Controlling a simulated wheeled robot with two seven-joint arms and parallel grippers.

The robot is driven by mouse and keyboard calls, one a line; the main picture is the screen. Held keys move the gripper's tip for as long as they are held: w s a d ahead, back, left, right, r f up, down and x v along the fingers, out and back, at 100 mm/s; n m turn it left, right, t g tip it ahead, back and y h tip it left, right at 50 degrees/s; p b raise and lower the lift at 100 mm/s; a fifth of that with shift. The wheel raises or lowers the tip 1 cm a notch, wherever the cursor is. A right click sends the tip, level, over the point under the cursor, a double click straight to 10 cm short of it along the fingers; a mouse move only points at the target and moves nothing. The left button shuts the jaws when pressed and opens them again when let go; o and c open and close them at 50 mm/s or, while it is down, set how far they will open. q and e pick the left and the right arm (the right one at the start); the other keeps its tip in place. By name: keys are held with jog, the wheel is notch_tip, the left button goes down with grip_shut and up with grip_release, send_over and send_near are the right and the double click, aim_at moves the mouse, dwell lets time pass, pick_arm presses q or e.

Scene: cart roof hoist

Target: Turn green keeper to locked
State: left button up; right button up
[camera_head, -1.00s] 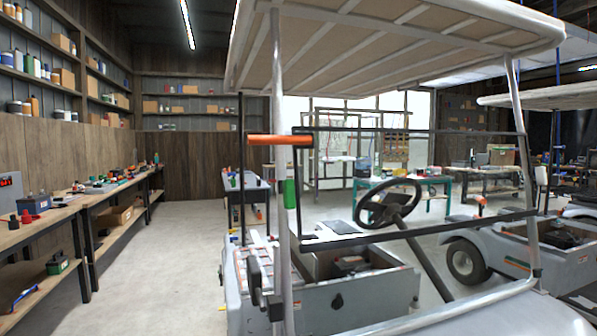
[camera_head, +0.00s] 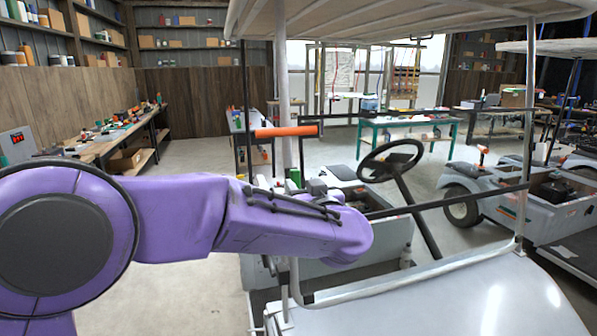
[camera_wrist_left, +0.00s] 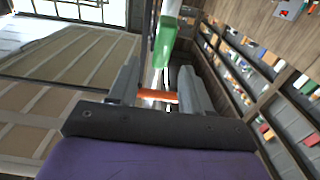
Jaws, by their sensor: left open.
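The green keeper (camera_head: 295,176) is a small upright block on the cart's pale roof post, below an orange grip. In the head view my purple left arm covers part of the area beside it. It also shows in the left wrist view (camera_wrist_left: 165,42), on the post just beyond the fingertips. My left gripper (camera_wrist_left: 159,68) is open, its two grey fingers apart. The keeper lies ahead of the gap and no contact is visible. In the head view the gripper (camera_head: 320,186) is mostly hidden behind my forearm. My right gripper is out of view.
The orange grip (camera_head: 286,131) sticks out across the post above the keeper, and an orange bar (camera_wrist_left: 158,96) shows between the fingers in the wrist view. The cart's steering wheel (camera_head: 391,160) and windshield frame are to the right. A workbench (camera_head: 100,143) runs along the left wall.

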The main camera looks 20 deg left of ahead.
aim_at(296, 178)
pick_arm(q)
jog(key=p+x, duration=0.1)
jog(key=x, duration=0.3)
jog(key=shift+a+r, duration=0.1)
jog(key=shift+r, duration=0.05)
jog(key=shift+w+a, duration=0.1)
jog(key=shift+w, duration=0.05)
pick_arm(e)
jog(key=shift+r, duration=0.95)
pick_arm(q)
grip_shut()
